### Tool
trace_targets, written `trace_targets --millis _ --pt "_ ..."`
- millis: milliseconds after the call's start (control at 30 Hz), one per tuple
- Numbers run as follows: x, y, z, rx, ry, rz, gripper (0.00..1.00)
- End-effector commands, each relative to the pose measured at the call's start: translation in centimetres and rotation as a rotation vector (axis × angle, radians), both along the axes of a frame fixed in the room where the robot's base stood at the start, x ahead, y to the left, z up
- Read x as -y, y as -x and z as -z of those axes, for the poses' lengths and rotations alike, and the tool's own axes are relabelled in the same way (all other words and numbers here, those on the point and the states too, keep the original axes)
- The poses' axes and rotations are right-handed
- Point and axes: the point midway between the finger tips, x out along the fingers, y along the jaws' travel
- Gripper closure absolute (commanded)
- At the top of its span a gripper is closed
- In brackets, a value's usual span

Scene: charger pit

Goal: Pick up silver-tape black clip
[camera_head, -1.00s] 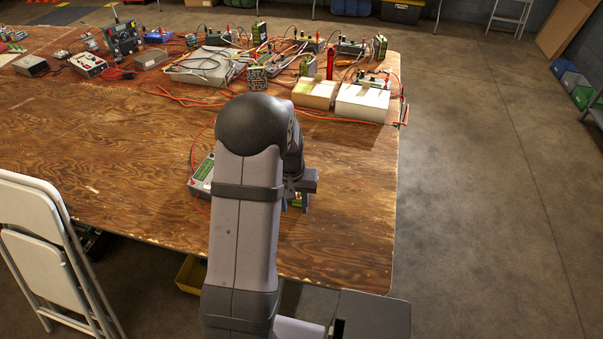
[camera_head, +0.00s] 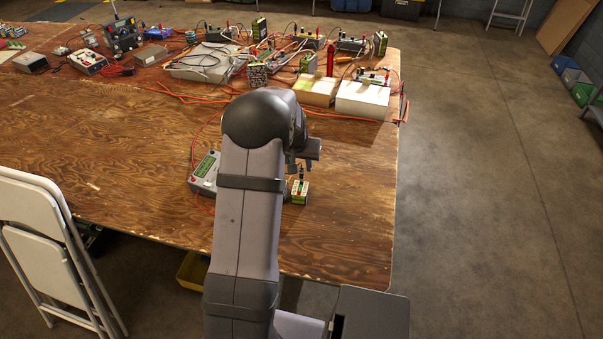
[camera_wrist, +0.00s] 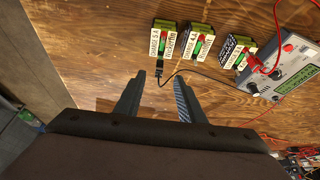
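A black clip (camera_wrist: 160,71) with a thin black lead shows at the lower edge of the leftmost green-and-white block (camera_wrist: 164,43) in the wrist view. No silver tape can be made out at this size. The lead curves right towards the grey meter (camera_wrist: 285,72). My gripper (camera_wrist: 156,90) is open and empty, its fingers apart above bare wood just below the clip in the picture. In the head view a dark upright piece (camera_head: 300,173) stands on a green-and-white block (camera_head: 300,191), below and beside my gripper. My arm hides part of the table there.
Two more labelled blocks (camera_wrist: 200,42) (camera_wrist: 236,52) stand in a row beside the first. A red clip and red lead sit at the meter (camera_head: 205,172). Boxes, leads and instruments crowd the table's far side. Bare wood (camera_head: 345,200) lies to the right.

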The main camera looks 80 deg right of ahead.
Motion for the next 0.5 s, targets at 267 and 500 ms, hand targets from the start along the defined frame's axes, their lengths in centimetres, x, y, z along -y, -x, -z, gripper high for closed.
trace_targets --millis 267,500 --pt "0.7 0.1 1.7 0.0 -0.004 0.0 0.64" --pt "1.7 0.1 3.9 0.0 -0.002 0.0 0.64"
